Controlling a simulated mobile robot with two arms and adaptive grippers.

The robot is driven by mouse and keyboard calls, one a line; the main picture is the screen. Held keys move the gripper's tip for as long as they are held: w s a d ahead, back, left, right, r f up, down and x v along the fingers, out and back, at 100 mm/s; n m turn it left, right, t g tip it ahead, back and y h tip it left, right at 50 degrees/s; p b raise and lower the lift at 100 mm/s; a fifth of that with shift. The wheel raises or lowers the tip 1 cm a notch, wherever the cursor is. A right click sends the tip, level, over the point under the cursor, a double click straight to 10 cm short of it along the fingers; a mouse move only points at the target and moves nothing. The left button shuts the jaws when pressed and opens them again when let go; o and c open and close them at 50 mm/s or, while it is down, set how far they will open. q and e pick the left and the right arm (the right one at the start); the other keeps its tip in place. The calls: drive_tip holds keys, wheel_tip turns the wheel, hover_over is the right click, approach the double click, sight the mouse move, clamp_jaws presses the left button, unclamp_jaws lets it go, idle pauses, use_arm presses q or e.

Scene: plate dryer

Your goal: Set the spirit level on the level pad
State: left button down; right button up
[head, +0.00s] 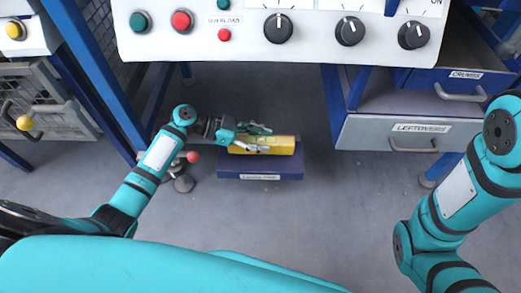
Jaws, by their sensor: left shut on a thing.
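The yellow spirit level (282,146) lies lengthwise from left to right over the blue level pad (241,171), which is on the floor below the control panel. My left gripper (262,139) is shut on the left part of the level and hides some of it. The level covers the pad's back part; I cannot tell whether it touches the pad or is held just above it. The pad's front face carries a small label. My right arm is at the right edge, and its gripper is outside the picture.
A white control panel (245,46) with knobs and buttons overhangs the back. Blue frame posts stand on both sides of the pad. Drawers labelled LEFTOVERS (377,141) and CRUMBS (447,84) are at the right. A red ball-shaped knob (193,157) stands left of the pad. The floor in front is clear.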

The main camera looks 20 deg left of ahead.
use_arm(q)
wheel_tip(320, 180, down, 4)
drive_tip(key=b, duration=0.2)
drive_tip(key=shift+r+b, duration=0.2)
drive_tip(key=shift+b, duration=0.2)
drive_tip(key=shift+r, duration=0.15)
drive_tip(key=c, duration=0.9)
unclamp_jaws()
